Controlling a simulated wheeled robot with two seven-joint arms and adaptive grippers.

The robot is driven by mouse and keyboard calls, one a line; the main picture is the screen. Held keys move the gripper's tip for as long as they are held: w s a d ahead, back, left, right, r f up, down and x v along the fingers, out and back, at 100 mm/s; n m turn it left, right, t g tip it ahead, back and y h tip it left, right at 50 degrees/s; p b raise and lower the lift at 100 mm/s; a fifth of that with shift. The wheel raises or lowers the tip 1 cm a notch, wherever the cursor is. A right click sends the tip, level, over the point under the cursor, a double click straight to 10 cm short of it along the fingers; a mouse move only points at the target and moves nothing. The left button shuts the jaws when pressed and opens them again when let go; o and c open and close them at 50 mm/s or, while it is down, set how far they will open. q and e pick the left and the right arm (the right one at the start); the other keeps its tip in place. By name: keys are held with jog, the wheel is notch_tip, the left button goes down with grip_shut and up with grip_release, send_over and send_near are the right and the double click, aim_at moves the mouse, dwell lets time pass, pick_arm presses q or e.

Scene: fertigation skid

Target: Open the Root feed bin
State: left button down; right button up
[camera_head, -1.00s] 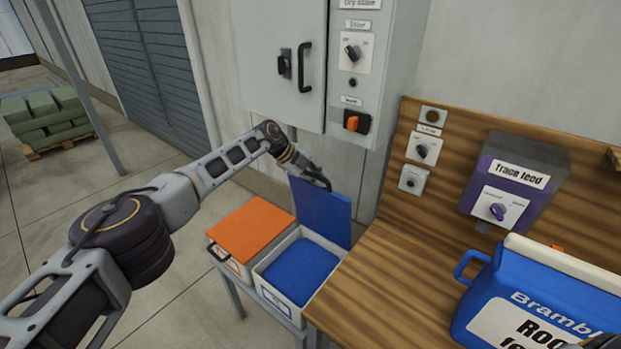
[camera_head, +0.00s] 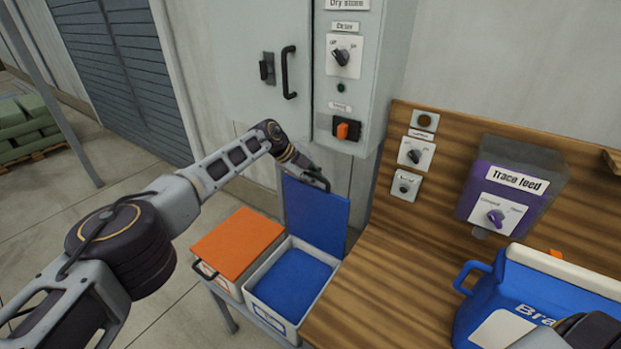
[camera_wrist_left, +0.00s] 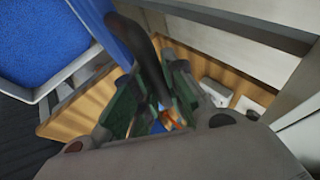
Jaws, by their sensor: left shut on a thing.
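The blue-lidded bin (camera_head: 257,312) is a white box with blue contents and stands beside the bench. Its blue lid (camera_head: 318,220) stands upright at the back of the box, so the bin is open. The label on its front is too small to read. My left gripper (camera_head: 318,178) is at the lid's top edge, shut on the dark lid handle. In the left wrist view, the dark handle (camera_wrist_left: 142,45) runs between the green finger pads, and the blue contents (camera_wrist_left: 45,40) show at upper left.
An orange-lidded bin (camera_head: 236,243) stands closed to the left. The wooden bench (camera_head: 375,300) adjoins on the right, with a blue jug (camera_head: 500,295) and a Trace feed hopper (camera_head: 507,190). A grey cabinet (camera_head: 262,40) hangs above and behind the bins.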

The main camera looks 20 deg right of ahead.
pick_arm(q)
jog(key=shift+w+d, duration=0.2)
jog(key=shift+d, duration=0.05)
dwell(0.4)
jog(key=c, duration=1.5)
grip_release()
jog(key=shift+o, duration=0.2)
jog(key=shift+a+r, duration=0.1)
jog(key=v, duration=1.2)
jog(key=shift+s, duration=0.1)
